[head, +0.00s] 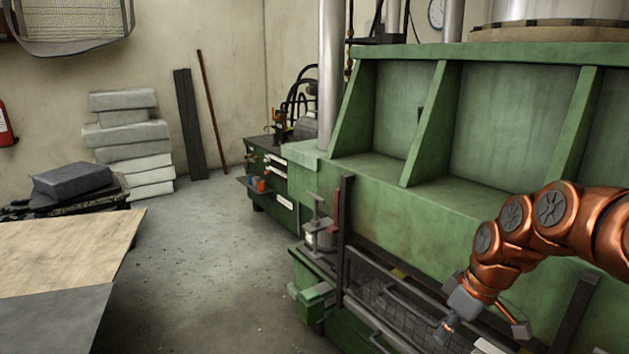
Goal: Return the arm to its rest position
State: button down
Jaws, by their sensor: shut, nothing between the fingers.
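My arm, in copper-orange with dark round joint caps, reaches in from the right edge in the head view. It bends downward in front of the green machine (425,215). My gripper (448,326) is at the lower right, pointing down. It is shut and holds nothing. It is in front of the machine's lower wire-mesh guard (395,300); whether it touches the guard cannot be told.
A table with a wooden top (65,245) is at the left. Grey blocks (130,135) are stacked by the back wall. A dark tool cabinet (268,180) stands beside the machine. The concrete floor (205,265) between table and machine is clear.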

jog(key=s+a+r+m+g+h+p, duration=0.1)
jog(key=s+a, duration=0.2)
jog(key=s, duration=0.3)
jog(key=s+a+r+m, duration=0.1)
jog(key=s+a, duration=0.3)
jog(key=s, duration=0.1)
jog(key=s+f+m+g+h+p, duration=0.1)
jog(key=s+m, duration=0.5)
jog(key=s, duration=1)
jog(key=shift+s+f+g+h+p, duration=0.2)
jog(key=shift+f+g+h+p, duration=0.2)
jog(key=shift+g+h+p, duration=0.15)
jog(key=shift+d+m, duration=0.1)
jog(key=shift+m, duration=0.2)
